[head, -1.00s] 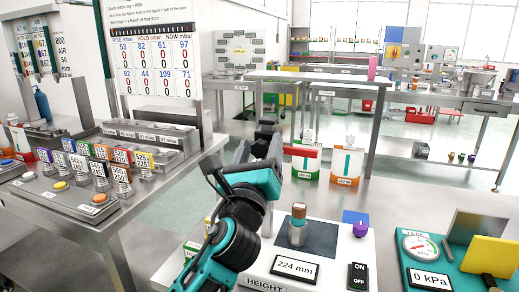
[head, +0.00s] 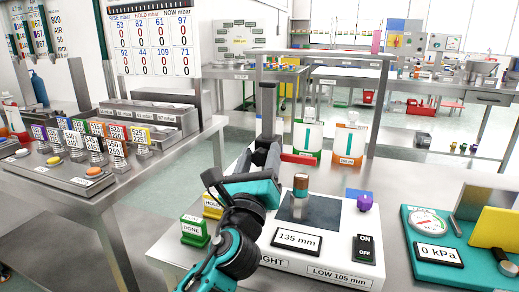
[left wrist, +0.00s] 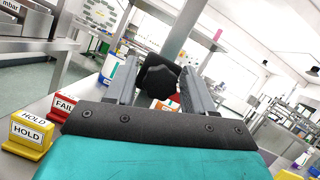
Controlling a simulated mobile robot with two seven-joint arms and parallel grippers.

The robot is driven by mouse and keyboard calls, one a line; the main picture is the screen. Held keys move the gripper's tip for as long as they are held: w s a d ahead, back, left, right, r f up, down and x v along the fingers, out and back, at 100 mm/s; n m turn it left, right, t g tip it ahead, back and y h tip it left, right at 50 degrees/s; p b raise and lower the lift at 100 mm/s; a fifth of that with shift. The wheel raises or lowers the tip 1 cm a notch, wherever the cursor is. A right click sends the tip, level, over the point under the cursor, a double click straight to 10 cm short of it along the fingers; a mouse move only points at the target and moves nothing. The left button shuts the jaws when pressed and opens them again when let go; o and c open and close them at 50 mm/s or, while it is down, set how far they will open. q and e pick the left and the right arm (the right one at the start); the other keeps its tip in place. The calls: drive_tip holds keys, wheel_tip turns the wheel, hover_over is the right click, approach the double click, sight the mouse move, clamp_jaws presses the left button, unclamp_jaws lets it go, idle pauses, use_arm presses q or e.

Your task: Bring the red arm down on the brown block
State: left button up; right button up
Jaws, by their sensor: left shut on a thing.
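The height gauge has a white base (head: 345,215), an upright grey column (head: 268,105) and a red arm (head: 300,158) reaching right from it. The display (head: 297,240) reads 135 mm. My left gripper (head: 267,157) is at the column, left of the block. In the left wrist view its fingers (left wrist: 160,85) are shut on a black knob (left wrist: 161,72). My right gripper is not in view.
Green DONE (head: 194,232) and yellow HOLD (head: 212,208) blocks stand left of the base; a red FAIL block (left wrist: 64,106) shows in the left wrist view. A purple knob (head: 365,203) and ON/OFF switch (head: 365,249) are at right. A teal gauge board (head: 435,265) lies farther right.

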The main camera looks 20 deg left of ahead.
use_arm(q)
wheel_tip(320, 180, down, 3)
drive_tip(key=shift+f+b, duration=0.15)
drive_tip(key=shift+b, duration=0.55)
drive_tip(key=c, duration=0.3)
drive_tip(key=o, duration=0.9)
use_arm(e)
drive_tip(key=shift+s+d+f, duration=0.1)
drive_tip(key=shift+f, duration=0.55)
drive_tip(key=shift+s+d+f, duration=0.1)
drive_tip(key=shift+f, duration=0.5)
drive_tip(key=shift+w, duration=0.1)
use_arm(q)
drive_tip(key=shift+b+v, duration=0.7)
drive_tip(key=shift+v, duration=5.7)
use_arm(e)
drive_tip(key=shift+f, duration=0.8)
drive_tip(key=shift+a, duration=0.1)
